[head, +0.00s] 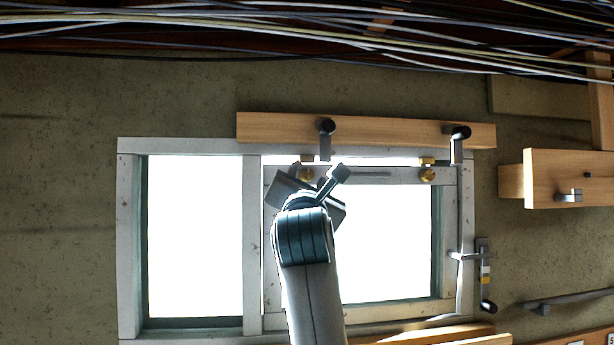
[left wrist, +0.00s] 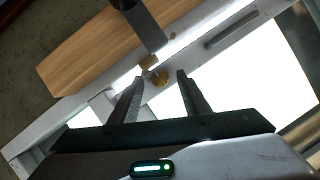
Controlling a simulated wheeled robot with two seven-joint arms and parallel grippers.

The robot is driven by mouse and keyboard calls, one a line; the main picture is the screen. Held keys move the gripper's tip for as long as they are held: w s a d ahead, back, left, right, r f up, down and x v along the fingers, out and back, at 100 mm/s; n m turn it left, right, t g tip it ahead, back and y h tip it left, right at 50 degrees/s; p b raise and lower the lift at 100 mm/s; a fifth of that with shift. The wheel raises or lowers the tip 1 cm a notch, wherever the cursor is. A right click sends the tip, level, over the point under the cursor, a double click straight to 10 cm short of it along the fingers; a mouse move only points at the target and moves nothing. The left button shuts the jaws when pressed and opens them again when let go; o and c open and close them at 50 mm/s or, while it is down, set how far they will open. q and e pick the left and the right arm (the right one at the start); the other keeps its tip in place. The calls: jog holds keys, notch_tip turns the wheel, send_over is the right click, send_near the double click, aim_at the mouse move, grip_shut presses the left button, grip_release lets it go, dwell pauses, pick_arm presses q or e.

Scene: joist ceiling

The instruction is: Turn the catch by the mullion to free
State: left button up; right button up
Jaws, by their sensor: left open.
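The catch by the mullion is a small brass piece (head: 306,174) on the top rail of the right-hand sash, just right of the white mullion (head: 254,240). A second brass catch (head: 427,174) sits farther right on the same rail. My left gripper (head: 322,172) is open and raised in front of the near catch, partly covering the sash corner. In the left wrist view the brass catch (left wrist: 160,78) shows between and just beyond the two fingertips (left wrist: 160,74). I cannot tell whether a finger touches it. My right gripper is not in view.
A wooden beam (head: 380,130) runs above the window, with two dark hooks (head: 326,128) (head: 459,132) hanging down. A metal bar with a handle (head: 485,275) is at the right jamb. Cables (head: 200,20) cross the ceiling. The left pane (head: 195,235) is clear.

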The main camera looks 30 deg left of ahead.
pick_arm(q)
jog(key=shift+c, duration=0.4)
jog(key=c, duration=1)
